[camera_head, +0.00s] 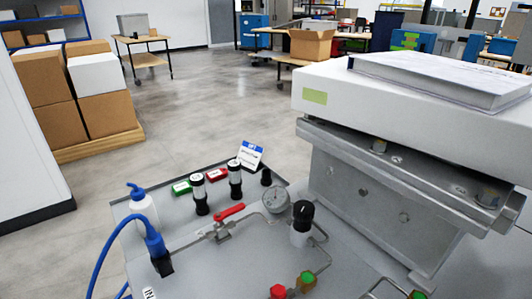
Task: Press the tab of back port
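A grey panel (192,276) carries the analyser parts in the lower middle. At its left a blue hose (102,250) runs into a blue connector (153,238) above a black fitting (163,266). I cannot tell which part is the back port, and no tab can be made out clearly. Neither of my grippers is in view.
The panel holds a red-handled valve (229,211), a pressure gauge (276,200), a black-knobbed regulator (302,222), two clear-and-black cylinders and a white bottle (142,211). Metal tubes link several parts. Stacked boxes (82,92) stand on a pallet at the left. Open floor lies behind.

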